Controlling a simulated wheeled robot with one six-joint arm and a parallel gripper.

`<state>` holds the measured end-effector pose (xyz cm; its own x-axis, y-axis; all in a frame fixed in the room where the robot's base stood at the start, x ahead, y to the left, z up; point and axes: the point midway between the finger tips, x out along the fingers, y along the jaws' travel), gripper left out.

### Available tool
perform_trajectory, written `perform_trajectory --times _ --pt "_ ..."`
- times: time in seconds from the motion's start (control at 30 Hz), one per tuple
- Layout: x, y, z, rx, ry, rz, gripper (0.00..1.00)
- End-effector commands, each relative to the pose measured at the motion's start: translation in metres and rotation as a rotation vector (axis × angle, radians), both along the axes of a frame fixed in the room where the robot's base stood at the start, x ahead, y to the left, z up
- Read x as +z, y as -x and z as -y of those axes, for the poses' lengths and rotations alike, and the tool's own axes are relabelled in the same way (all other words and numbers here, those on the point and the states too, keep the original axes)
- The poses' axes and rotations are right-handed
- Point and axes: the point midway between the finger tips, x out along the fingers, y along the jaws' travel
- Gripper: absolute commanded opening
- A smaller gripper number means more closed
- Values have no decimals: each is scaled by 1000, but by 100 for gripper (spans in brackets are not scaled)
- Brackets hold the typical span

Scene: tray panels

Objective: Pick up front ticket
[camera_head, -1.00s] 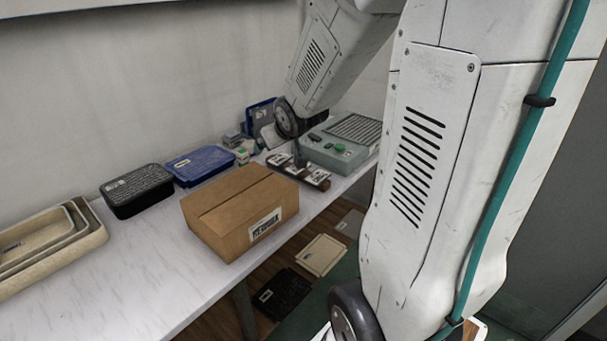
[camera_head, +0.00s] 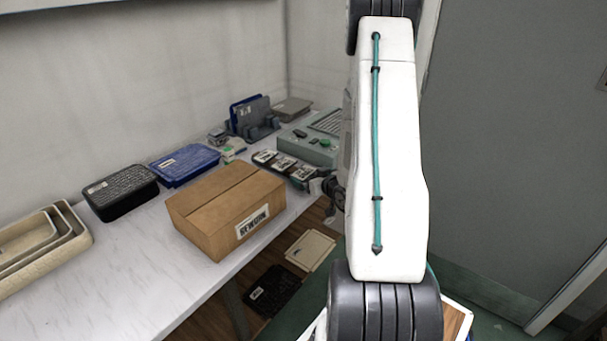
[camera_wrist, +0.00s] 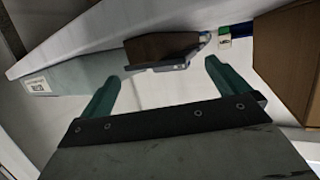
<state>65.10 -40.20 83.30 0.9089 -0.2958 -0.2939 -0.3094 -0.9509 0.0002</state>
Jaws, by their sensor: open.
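A dark rack on the table holds several dark tickets with white labels; the front ticket (camera_head: 303,173) is the one nearest the table edge in the head view. In the wrist view the brown rack (camera_wrist: 158,46) shows with a thin grey ticket (camera_wrist: 172,66) on its near side. My gripper (camera_wrist: 163,74) is open and empty, its two teal fingers spread wide to either side below the ticket in the picture. The ticket lies ahead of the fingertips and looks apart from both.
A cardboard box (camera_head: 228,210) stands left of the rack and shows at the right of the wrist view (camera_wrist: 290,60). A grey-green device (camera_head: 312,145) is right behind the rack. Blue (camera_head: 185,163) and black (camera_head: 120,192) bins stand farther left. Panels lie on the floor.

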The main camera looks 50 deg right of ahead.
Motion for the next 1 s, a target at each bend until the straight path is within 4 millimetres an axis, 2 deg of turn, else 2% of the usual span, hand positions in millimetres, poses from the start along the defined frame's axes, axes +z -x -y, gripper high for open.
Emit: perform_trajectory --times 0.33,0.63,0.67,0.73,0.77,1.0 --pt "-16 -44 12 1 -1 -1 100" --pt "-18 -50 14 0 -1 -2 100" --pt "-18 -50 14 0 -1 -2 97" --pt "-18 -50 14 0 -1 -2 78" --pt "-18 -50 14 0 -1 -2 74" --pt "-18 -50 14 0 -1 -2 74"
